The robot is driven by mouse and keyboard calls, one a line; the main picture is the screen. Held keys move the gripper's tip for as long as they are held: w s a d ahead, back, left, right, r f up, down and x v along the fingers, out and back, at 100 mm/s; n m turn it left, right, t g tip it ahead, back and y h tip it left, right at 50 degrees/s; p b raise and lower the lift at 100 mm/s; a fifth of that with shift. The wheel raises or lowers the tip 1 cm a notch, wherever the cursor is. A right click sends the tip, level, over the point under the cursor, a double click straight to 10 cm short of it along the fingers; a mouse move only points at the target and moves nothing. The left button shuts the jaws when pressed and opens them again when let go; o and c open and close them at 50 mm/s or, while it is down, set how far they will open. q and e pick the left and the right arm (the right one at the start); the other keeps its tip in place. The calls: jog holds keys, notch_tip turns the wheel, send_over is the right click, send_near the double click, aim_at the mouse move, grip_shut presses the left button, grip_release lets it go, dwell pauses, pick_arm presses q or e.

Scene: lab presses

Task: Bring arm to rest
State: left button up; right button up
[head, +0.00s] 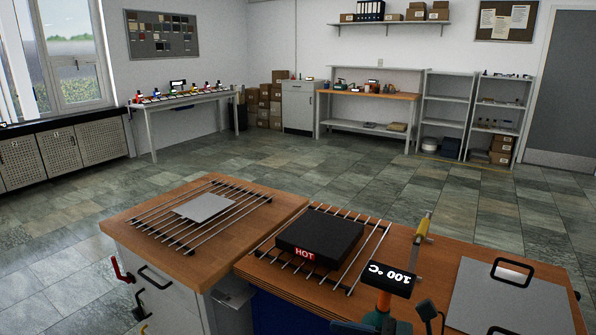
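Neither of my grippers shows in the head view, and I see no arm that I can be sure of. In front of me stands a wood-topped bench (115,222) with a rack of metal rods (160,215) and a flat grey plate (203,207) on it. To its right, a second wooden top (405,245) carries a rod rack with a black block (320,238) marked "HOT".
A grey plate with black handles (510,305) lies at the lower right. Red and black handles (122,270) stick out at the left bench's side. The tiled floor (270,160) beyond is clear.

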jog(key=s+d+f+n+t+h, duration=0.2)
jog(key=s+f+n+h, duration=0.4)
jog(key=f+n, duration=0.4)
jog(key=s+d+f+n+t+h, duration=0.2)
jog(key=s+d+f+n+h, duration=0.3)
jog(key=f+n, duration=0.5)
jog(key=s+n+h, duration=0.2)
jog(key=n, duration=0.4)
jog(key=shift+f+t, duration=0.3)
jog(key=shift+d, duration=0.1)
